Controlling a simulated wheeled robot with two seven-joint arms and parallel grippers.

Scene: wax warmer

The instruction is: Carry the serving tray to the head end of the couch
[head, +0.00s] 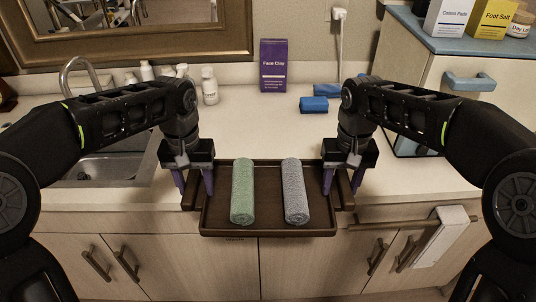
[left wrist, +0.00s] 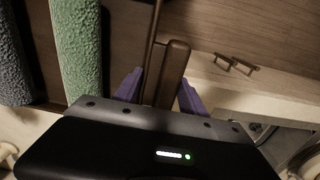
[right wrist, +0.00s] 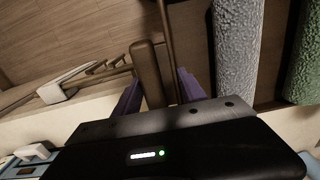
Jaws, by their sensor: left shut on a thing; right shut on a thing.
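The brown serving tray (head: 262,231) is at the front edge of the counter in the head view, its near part reaching out past the edge. A green rolled towel (head: 242,192) and a grey rolled towel (head: 295,192) lie side by side on it. My left gripper (head: 194,187) is shut on the tray's left handle, which shows between purple fingers in the left wrist view (left wrist: 170,75). My right gripper (head: 342,185) is shut on the right handle, also between the fingers in the right wrist view (right wrist: 147,75). I cannot tell whether the tray touches the counter. The couch is not in view.
The sink (head: 105,168) is at the left of the counter. Behind the tray stand white bottles (head: 209,86), a purple Face Clay box (head: 273,66) and blue blocks (head: 314,104). A blue-topped cabinet (head: 455,45) is at right. A white towel (head: 446,235) hangs on a front rail.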

